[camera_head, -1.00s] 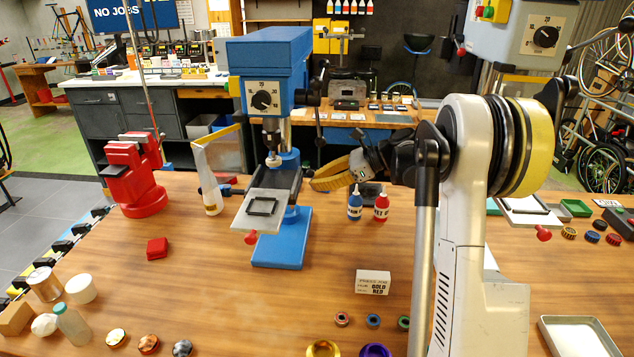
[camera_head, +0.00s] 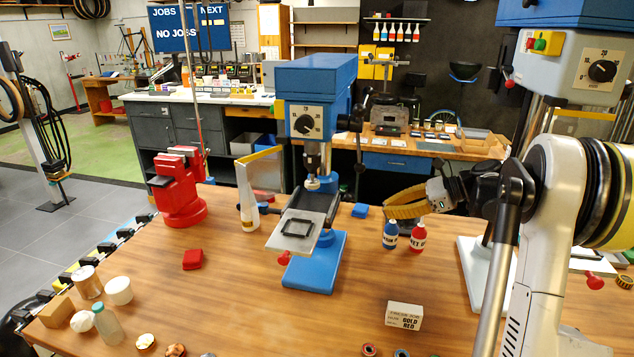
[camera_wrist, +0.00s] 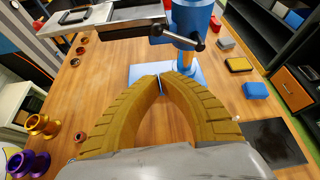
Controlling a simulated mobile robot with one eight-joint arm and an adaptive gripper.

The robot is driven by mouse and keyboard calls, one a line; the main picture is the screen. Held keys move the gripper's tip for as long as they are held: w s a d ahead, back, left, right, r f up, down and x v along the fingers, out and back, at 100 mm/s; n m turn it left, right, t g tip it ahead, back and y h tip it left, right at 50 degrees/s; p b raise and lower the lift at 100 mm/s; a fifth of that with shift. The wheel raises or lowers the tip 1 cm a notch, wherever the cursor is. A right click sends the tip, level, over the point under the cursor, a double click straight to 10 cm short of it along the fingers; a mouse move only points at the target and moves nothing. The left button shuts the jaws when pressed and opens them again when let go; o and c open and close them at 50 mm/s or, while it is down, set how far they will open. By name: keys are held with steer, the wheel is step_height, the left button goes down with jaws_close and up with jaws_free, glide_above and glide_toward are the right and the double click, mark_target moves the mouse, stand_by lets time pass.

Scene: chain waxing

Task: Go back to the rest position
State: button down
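My gripper (camera_head: 388,211) is raised over the wooden bench, behind and above a blue and a red bottle, to the right of a blue drill press (camera_head: 318,95). In the wrist view its two yellow ribbed fingers (camera_wrist: 160,77) come together at the tips, with nothing seen between them. They point toward the press's blue base (camera_wrist: 198,78), with its column and handle beyond. The blue bottle (camera_head: 390,235) and red bottle (camera_head: 418,237) stand upright. My white arm fills the right side of the head view. No rest position is marked in the frames.
A red vise (camera_head: 178,190) stands left on the bench (camera_head: 240,315). A white label card (camera_head: 404,315), a red block (camera_head: 193,259) and several jars sit nearer. A second press (camera_head: 592,70) stands at right. Much of the middle bench is clear.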

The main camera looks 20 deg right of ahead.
steer(key=s+a+r+n+g+h+b, duration=0.15)
steer(key=s+a+n, duration=0.25)
steer(key=a, duration=0.5)
steer(key=s+a+n+g+h, duration=0.1)
steer(key=s+a+n+h, duration=0.3)
steer(key=a, duration=0.4)
steer(key=s+a+f+n+t+h+b, duration=0.1)
steer(key=s+a+f+n+h, duration=0.1)
steer(key=s+n, duration=0.6)
steer(key=s+a+f+n+t+h+b, duration=0.1)
steer(key=s+a+f+n+h, duration=0.1)
steer(key=s+a+f+n, duration=0.3)
steer(key=s+n, duration=0.3)
steer(key=s, duration=0.2)
steer(key=shift+a, duration=0.25)
